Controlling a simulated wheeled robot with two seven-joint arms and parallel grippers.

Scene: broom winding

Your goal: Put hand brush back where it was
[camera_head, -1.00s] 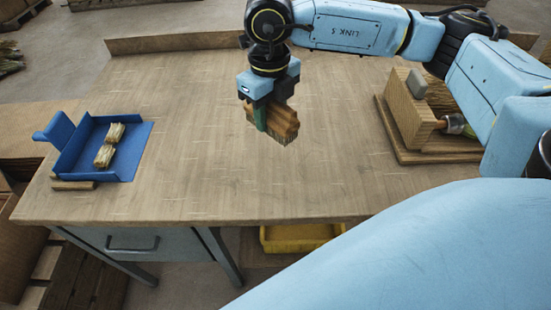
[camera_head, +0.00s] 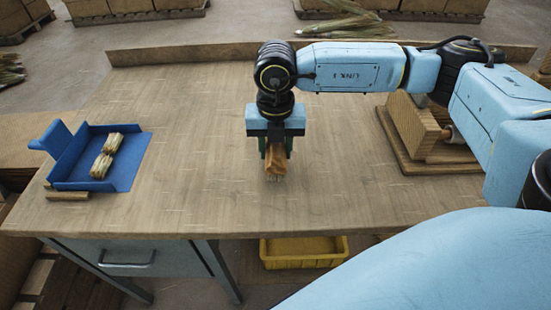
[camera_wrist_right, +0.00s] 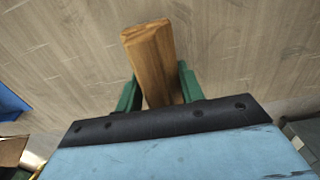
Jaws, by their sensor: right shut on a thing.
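The hand brush (camera_head: 275,160) is a wooden block with pale bristles at its lower end. My right gripper (camera_head: 275,152) is shut on it, over the middle of the table. In the right wrist view the brush's wooden body (camera_wrist_right: 150,55) stands between the green fingers (camera_wrist_right: 158,88). The bristle tips are close to the tabletop; I cannot tell whether they touch it. My left gripper is not in view.
A wooden block fixture (camera_head: 412,125) stands at the right. The table's (camera_head: 190,130) middle is clear. A yellow bin (camera_head: 300,252) is below.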

